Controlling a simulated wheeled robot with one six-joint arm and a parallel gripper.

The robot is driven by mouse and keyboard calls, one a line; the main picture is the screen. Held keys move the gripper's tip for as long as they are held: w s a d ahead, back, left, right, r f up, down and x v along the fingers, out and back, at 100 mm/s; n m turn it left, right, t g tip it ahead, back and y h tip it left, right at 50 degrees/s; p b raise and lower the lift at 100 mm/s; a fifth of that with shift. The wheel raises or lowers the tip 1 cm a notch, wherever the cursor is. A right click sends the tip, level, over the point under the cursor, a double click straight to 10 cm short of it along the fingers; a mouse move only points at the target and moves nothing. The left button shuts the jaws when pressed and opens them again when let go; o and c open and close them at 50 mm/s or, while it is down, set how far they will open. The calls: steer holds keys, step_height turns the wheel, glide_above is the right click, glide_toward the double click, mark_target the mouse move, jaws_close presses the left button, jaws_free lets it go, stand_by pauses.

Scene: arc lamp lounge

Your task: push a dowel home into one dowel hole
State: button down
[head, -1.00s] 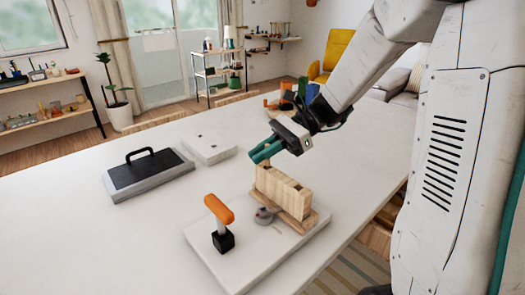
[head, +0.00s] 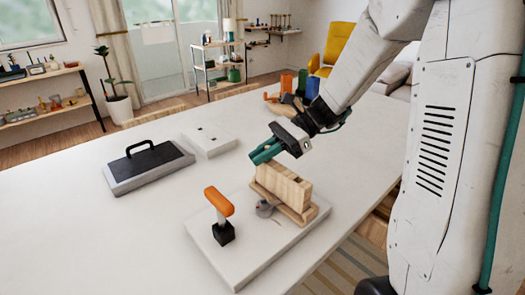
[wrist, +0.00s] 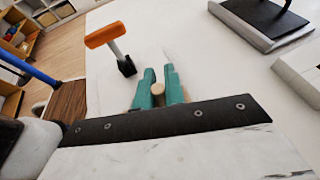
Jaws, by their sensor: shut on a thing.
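My gripper (head: 263,153) has teal fingers and is tilted down over the far left end of a pale wooden block (head: 290,189). In the wrist view the fingers (wrist: 158,90) are shut around the round, light wooden end of a dowel (wrist: 157,88). The rest of the dowel is hidden by the fingers, and I cannot tell whether its tip touches the block or enters a hole. The block stands on a wooden strip on a white base plate (head: 250,253), with a grey round part (head: 264,208) beside it. The dowel holes are not clear.
A black-topped tray with a handle (head: 150,168) and a white slab (head: 208,140) lie farther back. Coloured bins (head: 300,84) stand at the table's far end. The front left tabletop is clear.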

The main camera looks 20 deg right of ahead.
steer(key=shift+f, duration=0.15)
steer(key=c, duration=1.4)
jaws_free()
steer(key=v, duration=0.8)
steer(key=shift+f, duration=0.1)
steer(key=shift+a, duration=0.1)
